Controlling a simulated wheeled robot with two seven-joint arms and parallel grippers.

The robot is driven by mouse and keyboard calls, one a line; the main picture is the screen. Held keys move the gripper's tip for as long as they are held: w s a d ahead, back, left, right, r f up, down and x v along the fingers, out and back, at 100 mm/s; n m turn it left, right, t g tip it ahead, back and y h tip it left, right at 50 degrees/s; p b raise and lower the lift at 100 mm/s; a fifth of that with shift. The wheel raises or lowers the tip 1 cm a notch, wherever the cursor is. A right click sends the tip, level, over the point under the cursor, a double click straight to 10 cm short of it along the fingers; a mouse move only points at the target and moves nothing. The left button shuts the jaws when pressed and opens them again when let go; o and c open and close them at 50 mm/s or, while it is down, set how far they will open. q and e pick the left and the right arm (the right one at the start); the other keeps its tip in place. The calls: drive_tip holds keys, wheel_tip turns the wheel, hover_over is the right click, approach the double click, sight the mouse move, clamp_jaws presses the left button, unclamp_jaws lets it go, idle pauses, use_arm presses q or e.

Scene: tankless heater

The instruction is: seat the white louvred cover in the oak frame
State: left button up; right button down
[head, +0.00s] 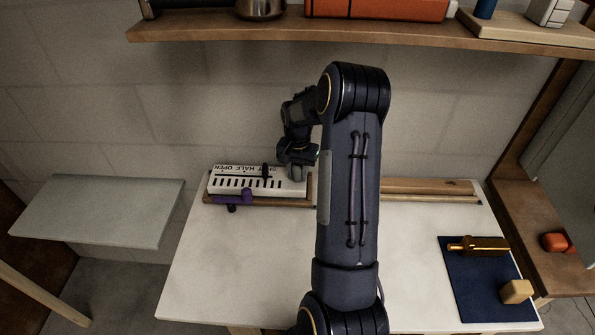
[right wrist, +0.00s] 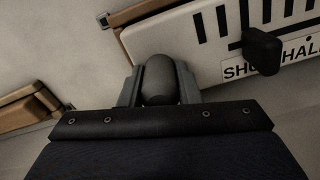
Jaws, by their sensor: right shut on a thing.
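The white louvred cover (head: 240,172) is at the back left of the table, its printed lettering upside down in the head view; it also shows in the right wrist view (right wrist: 190,45). Brown wood, apparently the oak frame (head: 262,202), runs along its front and ends. Whether the cover sits fully in it I cannot tell. A black knob (head: 266,170) stands on the cover. My right gripper (head: 296,171) is at the cover's right end, shut on a dark grey rounded piece (right wrist: 159,80). Whether that piece belongs to the cover is unclear. My left gripper is out of view.
A purple piece (head: 232,197) lies at the cover's front edge. Wooden strips (head: 430,187) lie at the back right. A blue mat (head: 475,290) holds an amber bottle-shaped thing (head: 480,245) and a tan block (head: 516,291). A loaded shelf (head: 220,30) overhangs the back. The table's front left is clear.

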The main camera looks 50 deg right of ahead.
drive_tip(key=shift+f+b, duration=1.25)
drive_tip(key=shift+f, duration=0.15)
idle(0.8)
drive_tip(key=c, duration=1)
unclamp_jaws()
drive_tip(key=shift+r, duration=0.1)
wheel_tip(320, 180, up, 9)
drive_tip(key=p, duration=0.6)
drive_tip(key=shift+s+a, duration=0.1)
drive_tip(key=shift+r+p, duration=0.3)
